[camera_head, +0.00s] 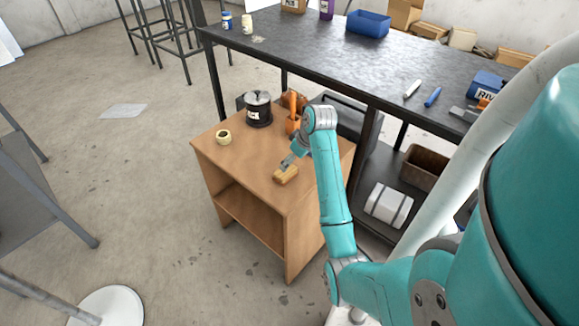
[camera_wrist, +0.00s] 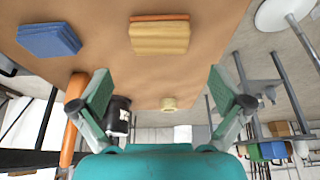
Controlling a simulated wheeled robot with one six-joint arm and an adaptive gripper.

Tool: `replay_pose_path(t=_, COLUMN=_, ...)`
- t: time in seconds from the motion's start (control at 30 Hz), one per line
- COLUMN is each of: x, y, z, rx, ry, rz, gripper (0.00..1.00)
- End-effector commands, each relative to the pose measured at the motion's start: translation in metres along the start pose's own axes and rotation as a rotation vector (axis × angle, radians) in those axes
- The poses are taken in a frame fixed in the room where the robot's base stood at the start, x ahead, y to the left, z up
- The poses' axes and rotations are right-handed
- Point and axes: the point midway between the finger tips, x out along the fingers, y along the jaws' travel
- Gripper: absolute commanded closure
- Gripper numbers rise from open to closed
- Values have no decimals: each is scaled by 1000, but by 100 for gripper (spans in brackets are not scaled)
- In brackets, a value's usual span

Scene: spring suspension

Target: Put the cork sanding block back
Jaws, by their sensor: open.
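The cork sanding block (camera_head: 287,175) is a tan-yellow block on top of the small wooden cabinet (camera_head: 240,165), close to its front edge. In the wrist view the block (camera_wrist: 160,38) lies beyond the fingertips, roughly centred between them, with an orange-brown strip along one side. My gripper (camera_wrist: 163,92) is open and empty, its two grey-green pads wide apart. In the head view my gripper (camera_head: 289,161) is just above and behind the block; whether it touches cannot be told there. The wrist view shows a gap between the pads and the block.
A blue block (camera_wrist: 48,39) lies beside the cork block in the wrist view. A black tin (camera_head: 258,110), a tape roll (camera_head: 223,137) and an orange tool (camera_head: 293,112) stand on the cabinet. A dark workbench (camera_head: 320,55) is behind. The cabinet's front left top is clear.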

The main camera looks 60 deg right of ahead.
Motion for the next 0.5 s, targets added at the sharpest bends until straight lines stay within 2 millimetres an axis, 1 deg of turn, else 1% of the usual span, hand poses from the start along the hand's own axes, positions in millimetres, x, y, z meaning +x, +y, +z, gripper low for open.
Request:
replay_pose_path(t=0.03, x=-9, y=0, z=0, rx=0, ry=3, rz=2, gripper=0)
replay_pose_path(t=0.2, x=-27, y=0, z=0, rx=1, ry=0, rz=0, gripper=0)
replay_pose_path(t=0.33, x=-32, y=0, z=0, rx=1, ry=0, rz=0, gripper=0)
replay_pose_path(t=0.5, x=-33, y=0, z=0, rx=1, ry=-1, rz=-1, gripper=0)
